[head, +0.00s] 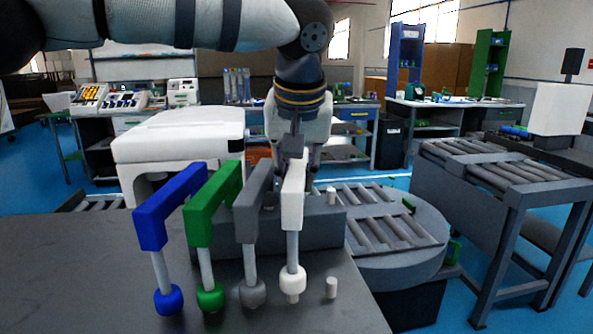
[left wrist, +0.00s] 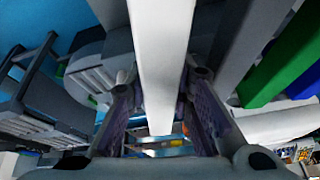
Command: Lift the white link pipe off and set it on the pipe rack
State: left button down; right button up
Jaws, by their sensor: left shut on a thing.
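The white link pipe (head: 292,195) stands at the right end of a row of similar pipes, upright, with a rounded foot on its thin leg. A short white stub shows under that foot; I cannot tell whether the foot rests on it. My left gripper (head: 294,160) comes down from above and is shut on the pipe's upper bar. In the left wrist view the white bar (left wrist: 163,60) runs between the two fingers (left wrist: 162,125). The far end of the pipe is hidden behind the gripper. My right gripper is not in view.
Blue (head: 152,222), green (head: 198,218) and grey (head: 246,215) link pipes stand close to the left. A round table with rollers (head: 395,262) and a roller conveyor (head: 480,160) are right.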

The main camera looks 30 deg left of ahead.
pick_arm(q)
jog(key=shift+f, duration=0.55)
jog(key=c, duration=1.3)
grip_release()
jog(key=shift+c, duration=0.2)
jog(key=shift+f, duration=0.1)
jog(key=v, duration=1.2)
